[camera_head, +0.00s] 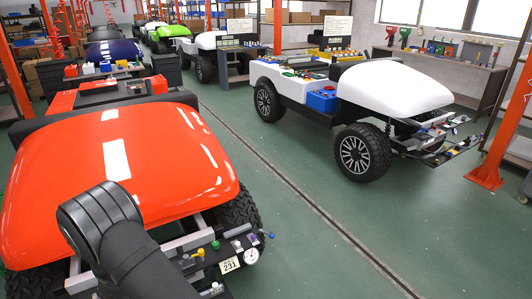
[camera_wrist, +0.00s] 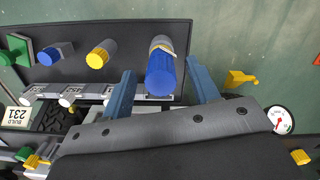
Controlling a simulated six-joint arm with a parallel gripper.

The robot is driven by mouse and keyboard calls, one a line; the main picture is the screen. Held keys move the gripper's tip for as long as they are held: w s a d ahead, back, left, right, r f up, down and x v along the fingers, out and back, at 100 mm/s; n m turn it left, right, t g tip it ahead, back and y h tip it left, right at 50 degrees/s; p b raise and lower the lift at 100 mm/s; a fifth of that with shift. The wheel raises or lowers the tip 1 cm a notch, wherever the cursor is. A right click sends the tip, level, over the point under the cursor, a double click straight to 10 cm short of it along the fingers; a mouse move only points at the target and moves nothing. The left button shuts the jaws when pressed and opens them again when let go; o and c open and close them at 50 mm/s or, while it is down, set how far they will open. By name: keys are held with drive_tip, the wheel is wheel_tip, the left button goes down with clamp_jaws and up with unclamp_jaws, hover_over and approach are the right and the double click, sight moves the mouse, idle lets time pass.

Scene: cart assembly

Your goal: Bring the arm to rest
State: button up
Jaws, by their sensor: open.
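My gripper (camera_wrist: 160,69) is open in the wrist view, with its two blue fingers apart. A blue-capped cylinder with a grey top (camera_wrist: 161,72) shows between the fingers; I cannot tell whether they touch it. It stands on a dark panel (camera_wrist: 215,50) on the front of the red cart (camera_head: 120,165). A yellow-and-grey knob (camera_wrist: 101,54), a blue knob (camera_wrist: 56,55) and a green knob (camera_wrist: 17,48) stand left of it. In the head view my arm reaches over the cart's front, and my fingers are hidden.
A number plate marked 231 (camera_head: 230,265) and a round gauge (camera_head: 251,256) sit on the red cart's front. A white cart (camera_head: 395,88) stands to the right, across open green floor (camera_head: 300,190). An orange post (camera_head: 498,150) stands at the far right.

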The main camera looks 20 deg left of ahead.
drive_tip(key=shift+r, duration=0.15)
wheel_tip(320, 180, up, 17)
drive_tip(key=a, duration=0.1)
drive_tip(key=f, duration=1.1)
drive_tip(key=d+f, duration=0.1)
drive_tip(key=f, duration=0.5)
drive_tip(key=shift+r, duration=3.35)
